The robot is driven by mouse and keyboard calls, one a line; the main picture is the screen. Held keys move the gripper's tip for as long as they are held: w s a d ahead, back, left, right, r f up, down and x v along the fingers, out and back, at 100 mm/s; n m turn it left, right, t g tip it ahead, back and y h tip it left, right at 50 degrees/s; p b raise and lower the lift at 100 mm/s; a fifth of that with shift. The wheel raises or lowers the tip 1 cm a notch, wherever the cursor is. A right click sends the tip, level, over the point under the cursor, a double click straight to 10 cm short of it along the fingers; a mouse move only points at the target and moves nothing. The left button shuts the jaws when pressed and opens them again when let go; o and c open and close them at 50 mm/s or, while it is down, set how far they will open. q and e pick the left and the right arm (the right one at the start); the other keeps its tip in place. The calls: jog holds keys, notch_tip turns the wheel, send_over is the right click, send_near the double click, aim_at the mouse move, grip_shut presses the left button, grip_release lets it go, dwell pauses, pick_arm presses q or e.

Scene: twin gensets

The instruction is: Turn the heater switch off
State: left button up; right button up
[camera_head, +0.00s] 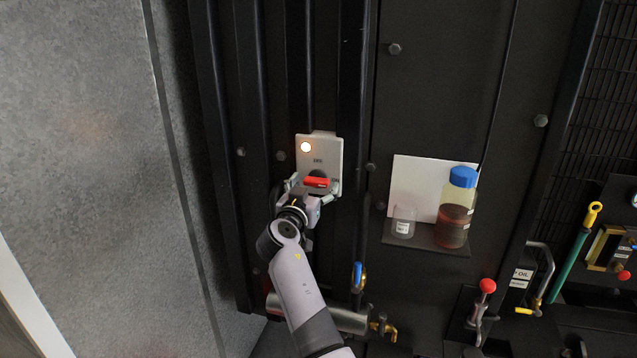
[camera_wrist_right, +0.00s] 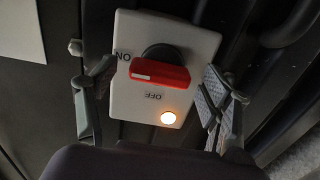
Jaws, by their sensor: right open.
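The heater switch is a red rotary handle (camera_head: 316,182) on a pale plate (camera_head: 330,152) fixed to the dark panel. A lamp (camera_head: 306,147) on the plate glows. My right gripper (camera_head: 312,190) is at the plate, its open fingers on either side of the handle. In the right wrist view the red handle (camera_wrist_right: 159,74) lies across the space between the fingers, with a gap on each side. Its white mark is at the end towards the ON label (camera_wrist_right: 123,56). The OFF label (camera_wrist_right: 154,96) is beside the lit lamp (camera_wrist_right: 168,118). My left gripper is out of view.
A small shelf (camera_head: 425,240) to the right holds a clear cup (camera_head: 403,222) and a blue-capped bottle (camera_head: 456,208) of dark liquid. A blue-handled valve (camera_head: 358,274) and a red-knobbed lever (camera_head: 487,287) are lower down. Dark vertical ribs (camera_head: 247,130) flank the plate.

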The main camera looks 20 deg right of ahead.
jog(key=shift+s+a, duration=0.1)
jog(key=shift+a, duration=0.05)
jog(key=shift+c, duration=0.4)
jog(key=c, duration=1.1)
